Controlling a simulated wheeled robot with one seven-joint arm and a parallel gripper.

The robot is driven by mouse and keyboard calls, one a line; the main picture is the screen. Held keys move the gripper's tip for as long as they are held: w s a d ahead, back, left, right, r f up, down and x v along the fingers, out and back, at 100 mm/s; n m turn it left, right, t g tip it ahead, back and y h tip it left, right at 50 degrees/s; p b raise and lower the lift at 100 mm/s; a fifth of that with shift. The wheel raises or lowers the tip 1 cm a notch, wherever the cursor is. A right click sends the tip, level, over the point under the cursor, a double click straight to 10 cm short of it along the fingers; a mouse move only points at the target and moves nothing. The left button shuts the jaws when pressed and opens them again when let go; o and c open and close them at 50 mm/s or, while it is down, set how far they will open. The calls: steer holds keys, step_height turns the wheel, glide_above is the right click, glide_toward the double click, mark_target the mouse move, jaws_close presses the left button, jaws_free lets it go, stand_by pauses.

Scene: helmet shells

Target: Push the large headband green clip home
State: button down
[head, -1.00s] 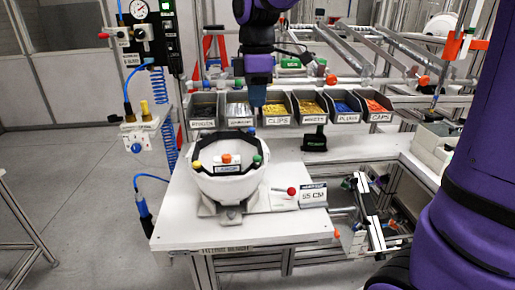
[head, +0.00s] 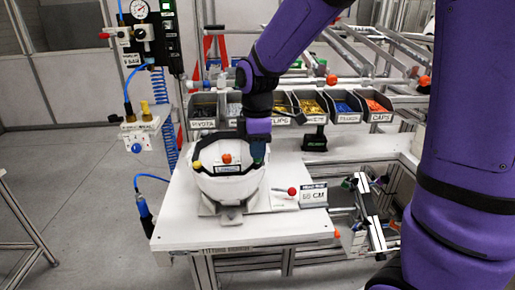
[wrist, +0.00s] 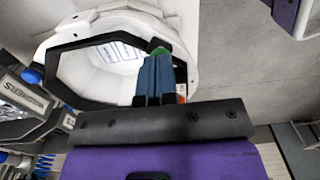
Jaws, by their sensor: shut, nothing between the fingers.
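The white helmet shell (head: 228,184) sits on a stand on the bench, with the black large headband (head: 208,143) in its opening. My gripper (head: 258,158) is shut and points down at the right side of the rim, where it hides the green clip in the head view. In the wrist view the green clip (wrist: 159,50) shows just past the tips of my blue-grey fingers (wrist: 154,62), at the headband's edge. The tips are at or very close to it; contact is unclear.
A row of grey part bins (head: 312,108) stands behind the shell. A red-knobbed lever (head: 291,191) and a size sign (head: 313,195) are on the bench (head: 270,229) to its right. The front of the bench is clear.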

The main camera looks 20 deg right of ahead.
steer(key=shift+f, duration=0.75)
steer(key=shift+s+f, duration=0.3)
steer(key=shift+f, duration=0.15)
steer(key=shift+w+r, duration=0.1)
steer(key=shift+r, duration=0.15)
step_height(320, 180, up, 15)
steer(key=shift+w+f, duration=0.2)
